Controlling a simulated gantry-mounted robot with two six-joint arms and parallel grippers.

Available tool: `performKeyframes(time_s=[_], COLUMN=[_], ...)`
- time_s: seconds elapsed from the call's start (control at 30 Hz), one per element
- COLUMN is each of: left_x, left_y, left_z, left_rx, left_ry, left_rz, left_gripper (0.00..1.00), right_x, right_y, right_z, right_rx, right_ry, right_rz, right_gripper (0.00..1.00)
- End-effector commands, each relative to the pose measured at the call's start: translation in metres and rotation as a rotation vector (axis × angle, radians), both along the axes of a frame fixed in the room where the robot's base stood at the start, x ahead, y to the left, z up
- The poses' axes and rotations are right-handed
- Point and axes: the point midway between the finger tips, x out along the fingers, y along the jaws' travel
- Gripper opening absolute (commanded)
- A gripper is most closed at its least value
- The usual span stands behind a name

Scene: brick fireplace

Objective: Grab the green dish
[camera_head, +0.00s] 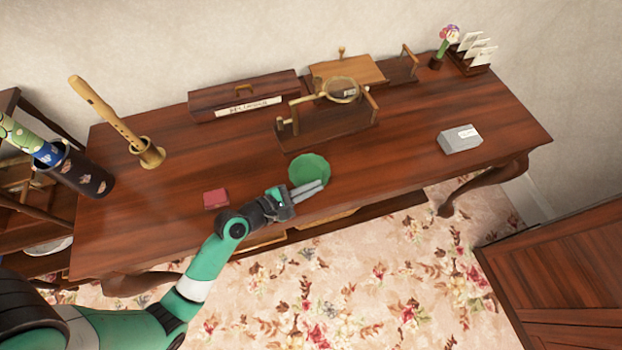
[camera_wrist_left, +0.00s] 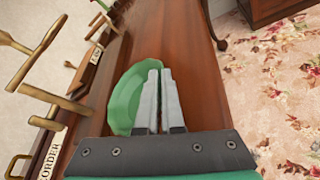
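The green dish (camera_head: 308,166) is a round, shallow bowl near the front edge of the wooden table, at the middle of the head view. It also shows in the left wrist view (camera_wrist_left: 126,96), partly hidden behind one finger. My left gripper (camera_head: 318,186) is at the dish's near right rim, with its two grey fingers close together. In the left wrist view, the fingers (camera_wrist_left: 160,75) appear shut on the rim, with the dish mostly to the left of them. Whether the dish is lifted off the table is hard to tell. My right gripper is not in view.
The wooden table (camera_head: 400,165) holds a small red box (camera_head: 215,199), a recorder stand (camera_head: 147,152), a magnifier on a wooden stand (camera_head: 340,91) behind the dish, and a grey box (camera_head: 460,139) at right. The tabletop between dish and grey box is clear.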

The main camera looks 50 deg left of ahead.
Motion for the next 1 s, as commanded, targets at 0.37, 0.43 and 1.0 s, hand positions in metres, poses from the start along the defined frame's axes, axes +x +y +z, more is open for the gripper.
performKeyframes(time_s=[0.37,0.43,1.0], left_x=[-0.007,-0.018,-0.094], left_y=[-0.008,-0.019,-0.099], left_z=[0.051,0.072,0.127], left_rx=[0.001,0.0,0.003], left_ry=[0.001,0.002,0.002], left_rz=[-0.004,-0.006,-0.008], left_gripper=[0.0,0.0,0.0], right_x=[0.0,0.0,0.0], right_y=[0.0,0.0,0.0], right_z=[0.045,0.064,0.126], right_rx=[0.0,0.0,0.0], right_ry=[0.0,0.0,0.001], right_rz=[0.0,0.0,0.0], right_gripper=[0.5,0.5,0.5])
